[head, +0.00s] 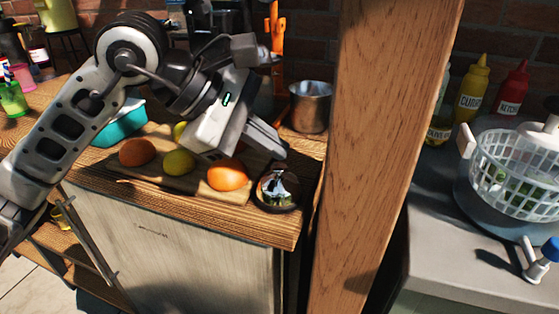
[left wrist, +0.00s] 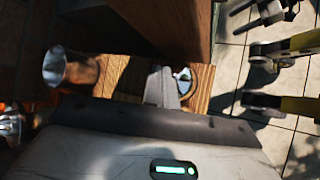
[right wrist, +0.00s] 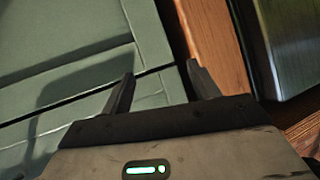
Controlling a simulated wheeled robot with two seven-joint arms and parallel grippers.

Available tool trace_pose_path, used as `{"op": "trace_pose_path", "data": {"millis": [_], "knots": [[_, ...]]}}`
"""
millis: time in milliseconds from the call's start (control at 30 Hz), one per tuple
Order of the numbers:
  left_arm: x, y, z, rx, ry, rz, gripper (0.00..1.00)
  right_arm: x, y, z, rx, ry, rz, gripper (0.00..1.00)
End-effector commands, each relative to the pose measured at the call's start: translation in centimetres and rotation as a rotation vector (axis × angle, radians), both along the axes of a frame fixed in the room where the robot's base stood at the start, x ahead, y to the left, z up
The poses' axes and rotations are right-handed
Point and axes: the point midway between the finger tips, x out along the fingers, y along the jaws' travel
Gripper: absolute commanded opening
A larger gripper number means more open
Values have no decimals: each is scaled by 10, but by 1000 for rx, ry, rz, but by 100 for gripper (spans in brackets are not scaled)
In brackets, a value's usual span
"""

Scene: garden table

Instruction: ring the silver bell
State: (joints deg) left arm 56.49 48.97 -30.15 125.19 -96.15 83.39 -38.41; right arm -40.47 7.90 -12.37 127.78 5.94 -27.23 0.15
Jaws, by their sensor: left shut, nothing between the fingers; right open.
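The silver bell (head: 278,187) is a shiny dome on a dark round base. It sits near the right front corner of the wooden counter. My left gripper (head: 280,151) is shut and empty, with its fingertips above and just behind the bell in the head view. In the left wrist view, the bell (left wrist: 184,76) shows just right of the shut fingers (left wrist: 160,70), which seem to cover part of its left side. I cannot tell any contact. My right gripper (right wrist: 162,78) is open and empty in the right wrist view, facing greenish panels; it is not in the head view.
A cutting board (head: 150,184) with an orange fruit (head: 229,175) and other fruit lies left of the bell. A metal pot (head: 311,107) stands behind it. A thick wooden post (head: 380,130) rises right of the counter. A grey counter with a strainer basket (head: 517,175) is farther right.

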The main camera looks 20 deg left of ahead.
Motion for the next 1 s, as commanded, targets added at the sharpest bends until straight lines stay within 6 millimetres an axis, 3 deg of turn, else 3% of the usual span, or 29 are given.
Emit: {"op": "trace_pose_path", "data": {"millis": [167, 667, 1000], "knots": [[0, 0, 8, 0, -1, 1, 0, 0, 0, 6, 0, 0, 0, 61], [0, 0, 58, -1, -1, 0, 0, 0, 0, 39, 0, 1, 0, 61], [0, 0, 60, 0, 0, 0, 0, 0, 0, 39, 1, 1, 0, 61]]}}
